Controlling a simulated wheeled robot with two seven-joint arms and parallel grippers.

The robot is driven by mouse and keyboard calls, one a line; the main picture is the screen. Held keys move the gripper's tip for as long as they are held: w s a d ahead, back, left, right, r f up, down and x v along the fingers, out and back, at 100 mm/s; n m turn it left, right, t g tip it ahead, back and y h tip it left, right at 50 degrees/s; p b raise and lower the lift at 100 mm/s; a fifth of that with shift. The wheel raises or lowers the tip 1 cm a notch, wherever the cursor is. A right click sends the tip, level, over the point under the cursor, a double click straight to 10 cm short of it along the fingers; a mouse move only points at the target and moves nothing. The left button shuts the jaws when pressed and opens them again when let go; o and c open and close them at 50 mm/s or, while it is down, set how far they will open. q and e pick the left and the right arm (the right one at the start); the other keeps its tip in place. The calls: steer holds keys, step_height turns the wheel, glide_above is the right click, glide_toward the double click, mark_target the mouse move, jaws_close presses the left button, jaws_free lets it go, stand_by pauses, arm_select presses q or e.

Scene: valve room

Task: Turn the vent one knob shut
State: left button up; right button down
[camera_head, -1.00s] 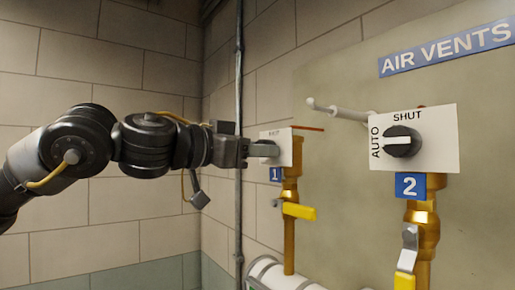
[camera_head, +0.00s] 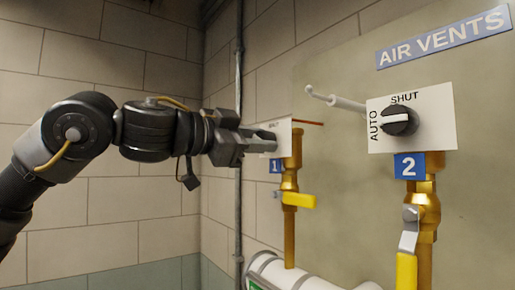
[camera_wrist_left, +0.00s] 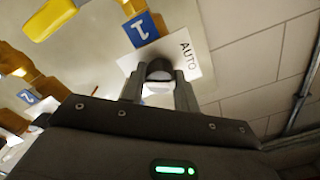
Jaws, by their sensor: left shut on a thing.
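The vent one knob (camera_wrist_left: 159,70) is dark and round and sits between the fingers of my left gripper (camera_wrist_left: 160,90) in the left wrist view. The fingers are shut on it. Its white plate (camera_wrist_left: 197,61) reads AUTO; the rest of the plate is partly covered. In the head view my left gripper (camera_head: 266,140) reaches in from the left onto the vent one plate (camera_head: 285,133), hiding the knob. A blue 1 label (camera_head: 276,166) hangs below. Which mark the knob points to cannot be told. My right gripper is not in view.
The vent two knob (camera_head: 399,122) stands to the right on its own plate, its white line roughly level toward AUTO. Brass pipes with yellow valve handles (camera_head: 299,201) run below both plates. A vertical dark pipe (camera_head: 238,180) stands in the corner.

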arm_select(q)
steer(key=shift+m+b, duration=0.9)
steer(key=shift+m, duration=5.3)
steer(key=o, duration=1)
steer(key=shift+c, duration=0.2)
